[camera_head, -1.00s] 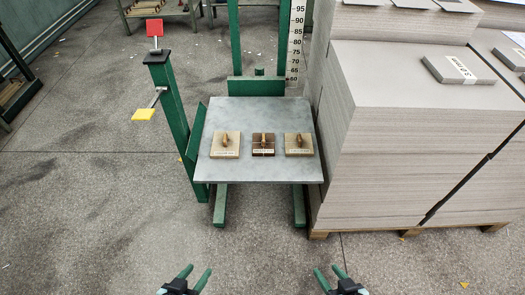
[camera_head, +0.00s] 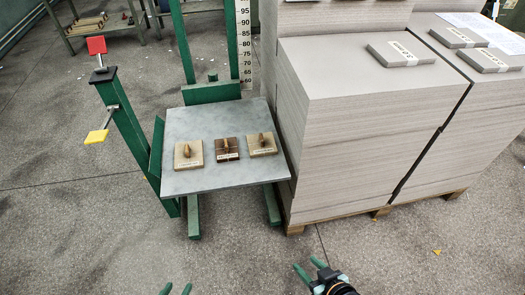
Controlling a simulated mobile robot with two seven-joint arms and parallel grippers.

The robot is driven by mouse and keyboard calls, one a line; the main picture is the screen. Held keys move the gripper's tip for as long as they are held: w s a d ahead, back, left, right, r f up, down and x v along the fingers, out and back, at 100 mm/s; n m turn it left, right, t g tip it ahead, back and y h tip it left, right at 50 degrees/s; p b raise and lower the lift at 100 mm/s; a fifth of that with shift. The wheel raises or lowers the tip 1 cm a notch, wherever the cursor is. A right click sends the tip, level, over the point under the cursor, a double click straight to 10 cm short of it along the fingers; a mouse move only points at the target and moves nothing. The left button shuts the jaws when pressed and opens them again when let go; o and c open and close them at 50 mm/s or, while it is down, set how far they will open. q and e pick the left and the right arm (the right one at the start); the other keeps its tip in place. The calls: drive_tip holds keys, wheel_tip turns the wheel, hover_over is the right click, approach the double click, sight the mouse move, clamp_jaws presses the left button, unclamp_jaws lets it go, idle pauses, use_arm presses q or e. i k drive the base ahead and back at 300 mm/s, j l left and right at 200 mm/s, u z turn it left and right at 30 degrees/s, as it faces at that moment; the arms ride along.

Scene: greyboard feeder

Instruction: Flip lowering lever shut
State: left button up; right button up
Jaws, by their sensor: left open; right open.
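A green post (camera_head: 128,128) stands left of the feeder table (camera_head: 225,181). A red plate (camera_head: 96,45) sits on a short stem at its black top. A yellow plate (camera_head: 96,136) on a metal arm sticks out from its left side, lower down. I cannot tell which of the two is the lowering lever. My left gripper (camera_head: 176,289) is open and empty at the bottom edge, mostly cut off. My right gripper (camera_head: 308,265) is open and empty at the bottom, right of the left one. Both are well apart from the post and both plates.
Three wooden blocks with handles, left (camera_head: 189,155), middle (camera_head: 227,149) and right (camera_head: 261,144), lie on the table. A green mast with a height scale (camera_head: 245,45) stands behind. Large greyboard stacks (camera_head: 370,130) on pallets fill the right. The floor in front is clear.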

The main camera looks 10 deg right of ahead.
sight(97, 46)
drive_tip(key=i+j+z, duration=0.1)
drive_tip(key=z, duration=0.25)
drive_tip(key=j+z, duration=0.45)
drive_tip(key=z, duration=0.25)
drive_tip(key=j+z, duration=0.4)
drive_tip(key=j, duration=1.45)
drive_tip(key=k+j+z, duration=0.15)
drive_tip(key=j, duration=1.6)
drive_tip(key=i+l, duration=0.1)
drive_tip(key=l, duration=0.2)
drive_tip(key=z, duration=0.05)
